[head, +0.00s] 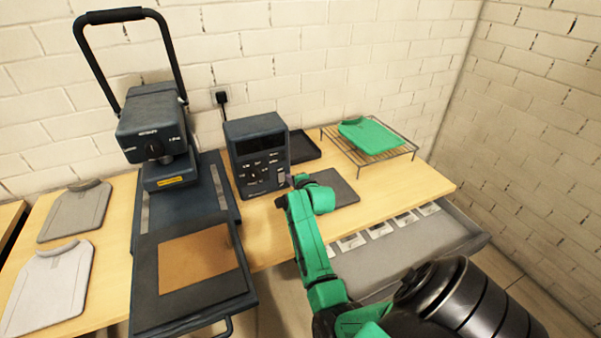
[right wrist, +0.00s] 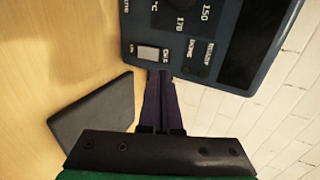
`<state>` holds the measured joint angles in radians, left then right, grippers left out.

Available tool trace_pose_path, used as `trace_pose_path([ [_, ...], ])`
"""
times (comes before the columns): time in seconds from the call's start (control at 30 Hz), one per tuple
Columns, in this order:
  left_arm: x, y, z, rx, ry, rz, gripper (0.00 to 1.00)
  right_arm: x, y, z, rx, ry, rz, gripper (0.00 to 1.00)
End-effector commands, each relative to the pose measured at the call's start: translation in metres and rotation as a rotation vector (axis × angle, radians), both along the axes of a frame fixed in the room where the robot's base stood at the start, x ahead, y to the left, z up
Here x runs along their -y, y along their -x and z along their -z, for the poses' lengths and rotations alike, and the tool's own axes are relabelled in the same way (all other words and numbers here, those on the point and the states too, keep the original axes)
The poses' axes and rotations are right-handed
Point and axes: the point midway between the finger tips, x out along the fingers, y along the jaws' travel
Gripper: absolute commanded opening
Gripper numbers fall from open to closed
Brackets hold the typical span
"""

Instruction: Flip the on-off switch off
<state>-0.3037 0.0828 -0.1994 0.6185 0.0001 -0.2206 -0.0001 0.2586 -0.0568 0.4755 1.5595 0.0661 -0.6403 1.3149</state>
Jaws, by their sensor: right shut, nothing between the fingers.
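The on-off switch is a small light-grey rocker (right wrist: 148,53) on the front panel of a dark blue-grey control box (head: 257,145). In the head view the switch (head: 281,177) sits at the panel's lower right. My right gripper (right wrist: 161,76) is shut and empty, its dark fingertips at the panel beside the switch's lower edge. I cannot tell whether they touch it. In the head view my green right arm reaches up to the box, and the gripper (head: 297,180) is small there. My left gripper is not in view.
A heat press (head: 155,125) with a tall handle stands left of the box. A dark flat pad (head: 335,187) lies right of the box. A wire rack (head: 395,155) holds a green shirt (head: 370,135). Grey shirts (head: 75,210) lie at left. An open drawer (head: 420,240) is below the tabletop.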

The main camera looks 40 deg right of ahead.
Motion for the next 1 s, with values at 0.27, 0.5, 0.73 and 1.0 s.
trace_pose_path([
  [0.27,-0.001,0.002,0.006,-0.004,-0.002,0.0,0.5,-0.015,0.046,-0.034,0.0,-0.001,0.002,0.0],
  [0.5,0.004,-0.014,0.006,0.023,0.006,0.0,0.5,-0.021,0.062,-0.049,-0.002,-0.002,0.0,0.0],
  [0.73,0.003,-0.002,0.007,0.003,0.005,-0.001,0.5,-0.021,0.062,-0.049,-0.002,-0.002,0.0,0.0],
  [1.0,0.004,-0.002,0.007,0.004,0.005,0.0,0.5,-0.021,0.061,-0.049,-0.002,-0.002,0.0,0.0],
])
